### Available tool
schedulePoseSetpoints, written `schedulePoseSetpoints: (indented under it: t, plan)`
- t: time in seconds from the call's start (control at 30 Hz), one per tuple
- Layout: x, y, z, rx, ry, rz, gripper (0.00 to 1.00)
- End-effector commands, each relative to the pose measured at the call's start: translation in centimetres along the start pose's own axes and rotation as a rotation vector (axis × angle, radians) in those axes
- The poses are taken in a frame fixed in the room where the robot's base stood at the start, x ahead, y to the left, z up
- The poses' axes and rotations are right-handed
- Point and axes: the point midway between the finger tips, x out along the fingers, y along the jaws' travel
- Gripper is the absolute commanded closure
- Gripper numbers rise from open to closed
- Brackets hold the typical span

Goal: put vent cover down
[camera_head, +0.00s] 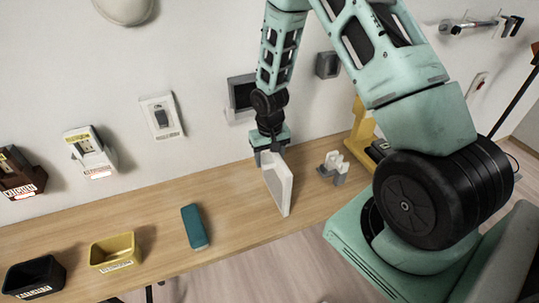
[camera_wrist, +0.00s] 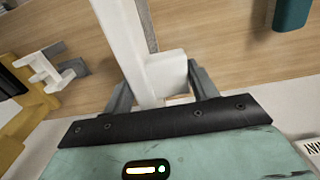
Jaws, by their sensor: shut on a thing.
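The vent cover (camera_head: 278,183) is a white, flat, rectangular panel. My gripper (camera_head: 269,154) is shut on it and holds it on edge over the wooden table (camera_head: 155,214). In the wrist view the vent cover (camera_wrist: 122,38) reaches away from between the two grey fingers of my gripper (camera_wrist: 160,88). I cannot tell whether its lower edge touches the table or is slightly above it.
A teal block (camera_head: 195,227) lies left of the vent cover. A yellow bin (camera_head: 114,252) and a black bin (camera_head: 35,277) stand farther left. A grey-white bracket (camera_head: 334,167) and a yellow stand (camera_head: 362,128) are on the right. Wall switches (camera_head: 162,116) line the wall behind.

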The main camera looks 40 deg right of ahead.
Motion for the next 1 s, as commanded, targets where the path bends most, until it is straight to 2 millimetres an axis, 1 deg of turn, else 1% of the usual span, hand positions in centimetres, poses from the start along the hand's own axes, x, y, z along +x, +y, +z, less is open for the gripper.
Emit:
schedulePoseSetpoints:
  t: [0.2,0.33,0.37,0.4,0.43,0.67,0.83,0.97,1.0]
  plan:
    - [0.0,0.0,0.0,0.000,0.001,0.000,0.69]
    - [0.5,0.0,0.0,0.000,0.000,0.000,0.69]
    - [0.3,0.0,0.0,0.000,0.000,0.000,0.34]
    - [0.3,0.0,0.0,0.000,0.000,0.000,0.23]
    - [0.3,0.0,0.0,0.000,0.000,0.000,0.20]
    - [0.3,0.0,0.0,0.000,0.000,0.000,0.20]
    - [-0.5,0.0,-0.1,0.001,0.003,-0.001,0.20]
    - [-2.1,0.0,-0.2,0.003,0.005,-0.001,0.20]
    - [-2.8,0.0,-0.2,0.003,0.006,-0.001,0.20]
